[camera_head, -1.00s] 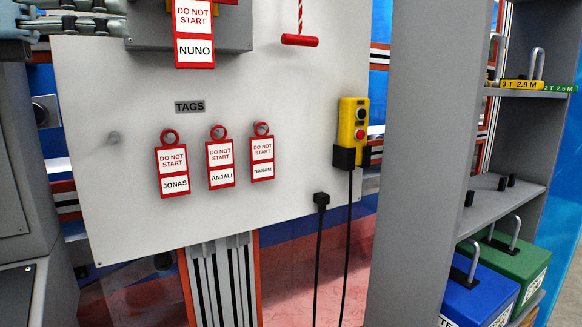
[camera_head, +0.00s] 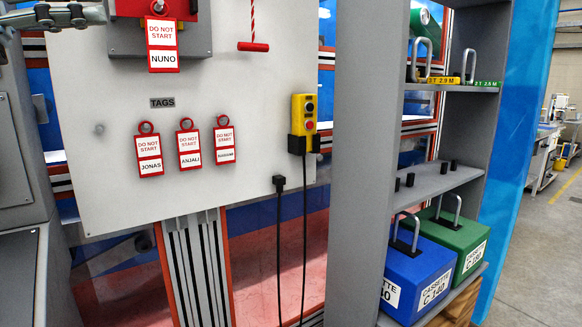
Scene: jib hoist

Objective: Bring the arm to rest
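A grey metal linkage at the upper left edge looks like my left gripper (camera_head: 62,15). It is cut off by the picture's edge, and I cannot tell whether its fingers are open or shut. It is in front of the upper left of a pale board (camera_head: 100,190). My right gripper is not in view. No hoist arm can be made out. A yellow pendant control (camera_head: 303,108) with black and red buttons hangs on the board's right side, its cable running down. A red pull handle (camera_head: 253,46) hangs on a red-and-white cord.
Tags for JONAS (camera_head: 149,155), ANJALI (camera_head: 189,149) and a third (camera_head: 225,146) hang on the board; a NUNO tag (camera_head: 162,45) hangs above. A grey shelf post (camera_head: 365,160) stands right, with blue (camera_head: 420,280) and green (camera_head: 459,242) cassettes. Open floor (camera_head: 560,240) lies far right.

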